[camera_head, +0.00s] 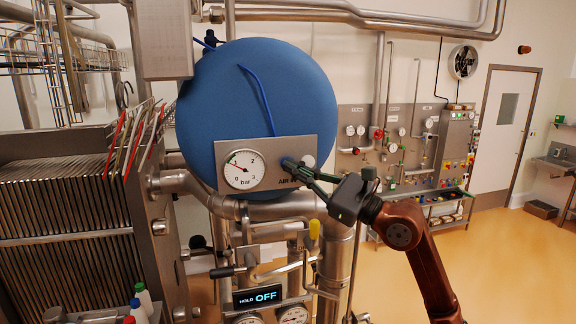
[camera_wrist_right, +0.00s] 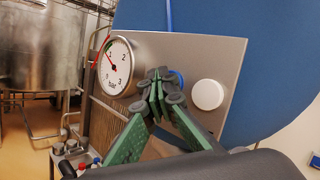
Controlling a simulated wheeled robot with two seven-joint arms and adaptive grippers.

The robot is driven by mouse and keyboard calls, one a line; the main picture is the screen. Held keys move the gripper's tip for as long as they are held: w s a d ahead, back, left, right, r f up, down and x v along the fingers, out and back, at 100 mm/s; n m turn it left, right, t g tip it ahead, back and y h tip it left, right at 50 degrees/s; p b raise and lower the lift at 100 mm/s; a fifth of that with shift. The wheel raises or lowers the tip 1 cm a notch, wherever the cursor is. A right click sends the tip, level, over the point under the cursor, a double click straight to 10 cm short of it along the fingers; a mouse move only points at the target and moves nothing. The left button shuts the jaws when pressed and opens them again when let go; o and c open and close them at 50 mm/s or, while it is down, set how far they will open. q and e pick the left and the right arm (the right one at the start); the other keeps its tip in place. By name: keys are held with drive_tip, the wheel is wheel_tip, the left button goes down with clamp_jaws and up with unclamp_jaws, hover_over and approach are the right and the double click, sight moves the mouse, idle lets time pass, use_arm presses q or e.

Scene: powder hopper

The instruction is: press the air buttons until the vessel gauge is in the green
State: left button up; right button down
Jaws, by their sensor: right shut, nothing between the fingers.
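The vessel gauge (camera_head: 243,169) is a round white dial marked in bar on a grey panel in front of the blue vessel (camera_head: 260,95). Its needle points up and left, close to a short green arc near the 1; I cannot tell whether it is inside the arc. The gauge also shows in the right wrist view (camera_wrist_right: 116,68). My right gripper (camera_head: 289,163) is shut and empty, its fingertips at the blue air button (camera_wrist_right: 178,78), which they partly hide. I cannot tell whether they touch it. The white air button (camera_wrist_right: 207,94) is right of it, uncovered. My left gripper is out of view.
Below the panel are steel pipes, a yellow-handled valve (camera_head: 314,229) and a display (camera_head: 258,296) reading HOLD OFF. A plate stack (camera_head: 65,200) stands at left. A wall panel with small gauges and the open floor (camera_head: 500,265) are to the right.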

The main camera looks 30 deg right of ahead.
drive_tip(key=shift+f, duration=0.1)
idle(0.7)
drive_tip(key=shift+s+b, duration=0.35)
drive_tip(key=shift+b, duration=0.05)
drive_tip(key=shift+s+a, duration=0.15)
drive_tip(key=shift+s, duration=0.3)
drive_tip(key=s+b, duration=0.1)
drive_tip(key=s, duration=0.1)
drive_tip(key=s+a+b, duration=0.1)
drive_tip(key=s+b, duration=0.1)
drive_tip(key=shift+s+a, duration=0.1)
drive_tip(key=shift+s, duration=0.3)
